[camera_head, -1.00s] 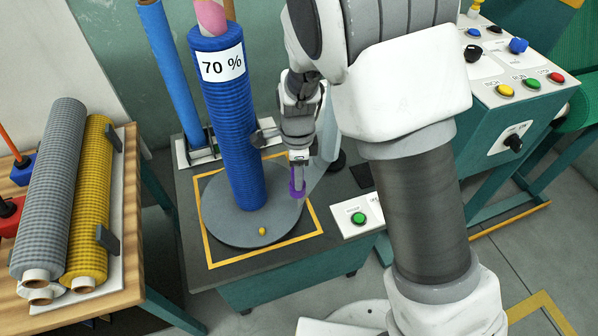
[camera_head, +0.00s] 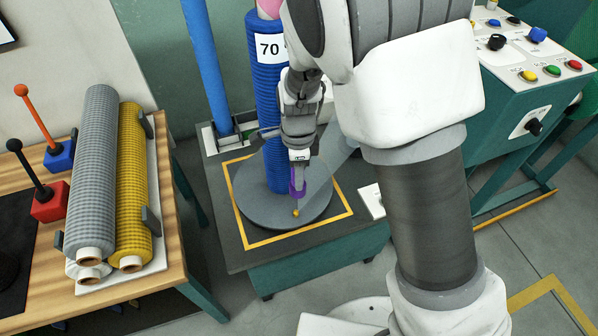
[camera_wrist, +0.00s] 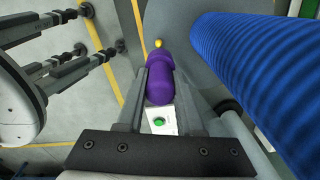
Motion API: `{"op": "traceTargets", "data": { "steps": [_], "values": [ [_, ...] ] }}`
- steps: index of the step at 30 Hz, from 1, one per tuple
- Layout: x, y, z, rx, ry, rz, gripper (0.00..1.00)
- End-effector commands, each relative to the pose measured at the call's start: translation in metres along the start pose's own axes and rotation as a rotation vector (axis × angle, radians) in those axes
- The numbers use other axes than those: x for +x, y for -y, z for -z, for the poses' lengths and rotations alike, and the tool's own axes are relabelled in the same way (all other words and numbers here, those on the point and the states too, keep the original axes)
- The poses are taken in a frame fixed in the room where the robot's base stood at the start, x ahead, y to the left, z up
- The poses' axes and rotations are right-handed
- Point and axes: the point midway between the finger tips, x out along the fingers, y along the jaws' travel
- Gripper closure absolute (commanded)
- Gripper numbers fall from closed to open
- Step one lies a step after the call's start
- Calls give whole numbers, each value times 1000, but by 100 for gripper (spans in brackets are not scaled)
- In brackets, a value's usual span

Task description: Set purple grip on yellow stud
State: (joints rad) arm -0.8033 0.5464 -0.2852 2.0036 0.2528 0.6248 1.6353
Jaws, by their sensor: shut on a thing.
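The purple grip (camera_head: 297,187) is held between the fingers of my gripper (camera_head: 299,172). The yellow stud (camera_head: 296,212) is a small knob near the front edge of the grey round plate (camera_head: 258,216). In the wrist view the stud (camera_wrist: 158,43) shows just past the grip's end. In the head view the grip is close above and behind the stud; a gap shows between them.
A tall blue roll (camera_head: 268,105) marked 70 stands on the plate beside my gripper, also large at right in the wrist view (camera_wrist: 270,75). Grey (camera_head: 97,170) and yellow (camera_head: 131,190) rolls lie on the wooden bench at left. A button panel (camera_head: 525,60) is at right.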

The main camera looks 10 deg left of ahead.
Motion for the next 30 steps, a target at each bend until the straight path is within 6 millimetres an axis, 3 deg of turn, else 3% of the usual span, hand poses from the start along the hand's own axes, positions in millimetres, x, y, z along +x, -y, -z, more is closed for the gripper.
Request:
{"op": "traceTargets", "data": {
  "steps": [8, 21, 30],
  "values": [
    [4, -1, 0, -1, 0, 0, 100],
    [40, -1, -1, -1, 1, 0, 100],
    [39, -1, -1, -1, 1, 0, 100]
  ]
}}
